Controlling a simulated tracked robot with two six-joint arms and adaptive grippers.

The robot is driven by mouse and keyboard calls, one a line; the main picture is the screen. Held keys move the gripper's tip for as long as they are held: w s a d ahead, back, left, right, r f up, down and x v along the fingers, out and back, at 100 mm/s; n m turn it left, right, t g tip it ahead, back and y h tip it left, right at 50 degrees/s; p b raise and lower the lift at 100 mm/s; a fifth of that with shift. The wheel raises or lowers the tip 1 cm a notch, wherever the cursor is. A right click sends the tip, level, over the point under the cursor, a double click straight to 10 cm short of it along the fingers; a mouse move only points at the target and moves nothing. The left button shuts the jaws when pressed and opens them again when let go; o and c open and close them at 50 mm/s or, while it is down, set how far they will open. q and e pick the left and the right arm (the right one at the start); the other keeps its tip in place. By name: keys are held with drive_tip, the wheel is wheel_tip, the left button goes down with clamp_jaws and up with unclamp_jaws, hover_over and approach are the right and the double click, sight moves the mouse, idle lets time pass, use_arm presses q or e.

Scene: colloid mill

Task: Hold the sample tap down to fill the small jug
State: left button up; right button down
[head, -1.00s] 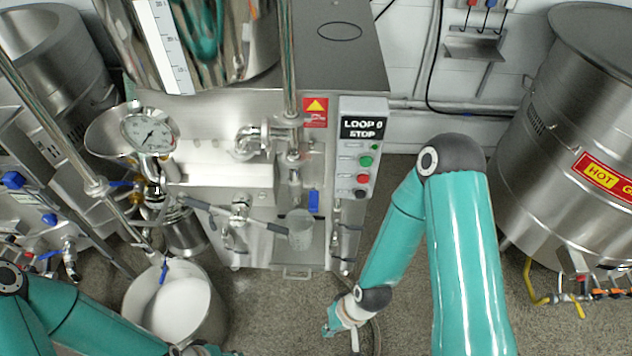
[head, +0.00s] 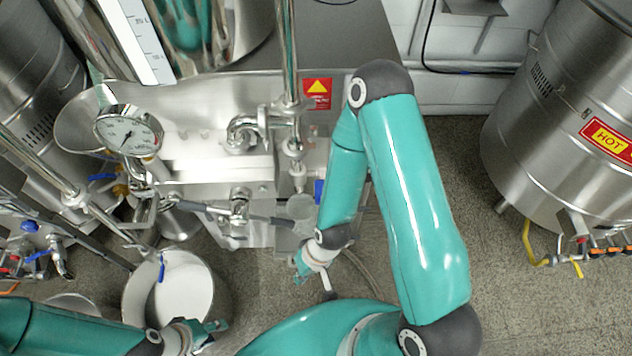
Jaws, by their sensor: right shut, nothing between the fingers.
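The small jug (head: 300,207), a pale translucent cup, sits below the mill's outlet pipe, on the front of the steel machine. A blue lever (head: 319,190), which looks like the sample tap's handle, shows just right of the jug, partly hidden by my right arm. My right gripper (head: 301,272) is shut and empty, in front of and below the jug, apart from it and from the lever. My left gripper (head: 214,328) is low in the picture, beside the steel pot; its fingers are too small to read.
A steel pot (head: 131,290) with white inside stands on the floor at lower left. A pressure gauge (head: 128,134) and pipework crowd the machine's left. A large HOT vessel (head: 545,140) stands at right. Floor between it and my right arm is clear.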

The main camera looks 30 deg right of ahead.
wheel_tip(320, 180, up, 34)
drive_tip(key=f+n+h+p, duration=0.1)
drive_tip(key=n+h+p, duration=0.4)
drive_tip(key=n, duration=0.9)
hover_over(320, 195)
drive_tip(key=y, duration=0.1)
drive_tip(key=shift+r+g, duration=0.2)
drive_tip(key=shift+g, duration=0.1)
drive_tip(key=shift+f, duration=0.15)
wheel_tip(320, 195, down, 14)
drive_tip(key=shift+r, duration=0.1)
